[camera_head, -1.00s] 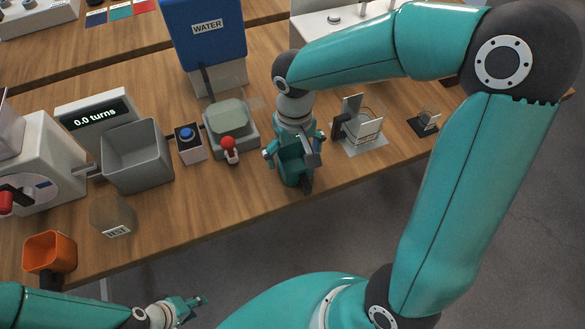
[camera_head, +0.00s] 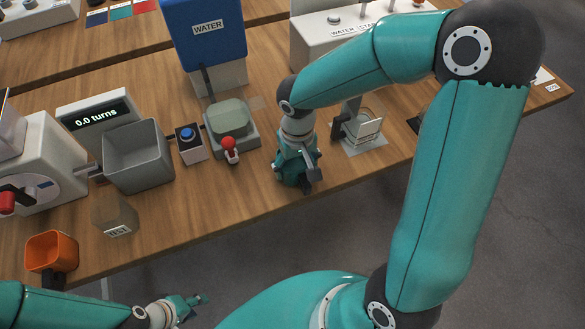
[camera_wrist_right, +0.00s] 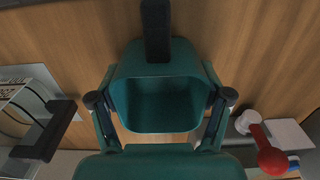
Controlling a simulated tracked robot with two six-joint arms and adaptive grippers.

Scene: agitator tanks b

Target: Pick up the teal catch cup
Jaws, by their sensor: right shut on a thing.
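The teal catch cup (camera_wrist_right: 160,103) sits between the two fingers of my right gripper (camera_wrist_right: 160,95) in the right wrist view. Its open top faces the camera and its dark handle (camera_wrist_right: 155,30) points to the top of the picture. The fingers press on its left and right sides. In the head view, my right gripper (camera_head: 297,170) is near the table's front edge, and the wrist mostly hides the cup. My left gripper (camera_head: 188,304) is at the bottom left, away from the cup; its jaw gap is too small to read.
A stand with a red-knobbed lever (camera_head: 230,148) is left of my right gripper. A clear container with a dark handle (camera_head: 362,132) is to the right. A grey bin (camera_head: 138,157), a TEST block (camera_head: 113,213) and an orange cup (camera_head: 50,251) stand further left. A blue WATER tank (camera_head: 205,45) is behind.

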